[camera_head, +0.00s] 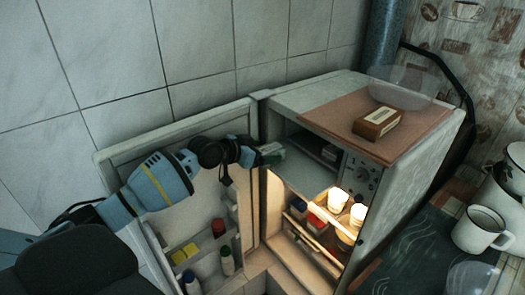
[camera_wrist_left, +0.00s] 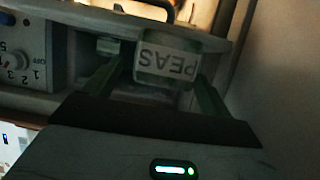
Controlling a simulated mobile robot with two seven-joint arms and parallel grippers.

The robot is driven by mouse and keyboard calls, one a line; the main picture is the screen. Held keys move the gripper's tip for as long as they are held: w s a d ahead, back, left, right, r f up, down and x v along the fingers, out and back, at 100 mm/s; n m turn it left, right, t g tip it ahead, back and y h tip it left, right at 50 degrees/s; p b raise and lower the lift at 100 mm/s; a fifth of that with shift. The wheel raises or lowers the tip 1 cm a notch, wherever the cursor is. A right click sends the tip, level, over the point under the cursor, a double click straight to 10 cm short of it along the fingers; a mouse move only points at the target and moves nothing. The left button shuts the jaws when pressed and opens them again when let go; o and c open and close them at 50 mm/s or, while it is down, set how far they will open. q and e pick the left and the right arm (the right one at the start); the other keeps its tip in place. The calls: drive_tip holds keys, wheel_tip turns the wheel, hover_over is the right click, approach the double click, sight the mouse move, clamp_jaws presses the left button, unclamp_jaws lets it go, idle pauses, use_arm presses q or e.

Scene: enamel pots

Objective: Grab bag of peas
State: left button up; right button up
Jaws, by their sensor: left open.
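The bag of peas (camera_wrist_left: 168,68) shows in the left wrist view as a pale block with an upside-down "PEAS" label. It sits in the freezer compartment at the top of the open fridge (camera_head: 395,200). My left gripper (camera_head: 273,153) is at the left side of the compartment opening in the head view. In the left wrist view its open fingers (camera_wrist_left: 155,82) stand on either side of the bag. I cannot tell whether they touch it. In the head view I cannot make out the bag clearly. My right gripper is not in view.
The open fridge door (camera_head: 190,185) holds several bottles and lies close to my left arm. A control panel (camera_head: 362,177) borders the compartment on the right. A wooden box (camera_head: 378,123) and a clear bowl (camera_head: 400,90) stand on the fridge. A white mug (camera_head: 478,232) stands at right.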

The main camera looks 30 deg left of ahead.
use_arm(q)
drive_tip(key=v, duration=0.8)
drive_tip(key=shift+o, duration=0.5)
drive_tip(key=shift+w, duration=0.1)
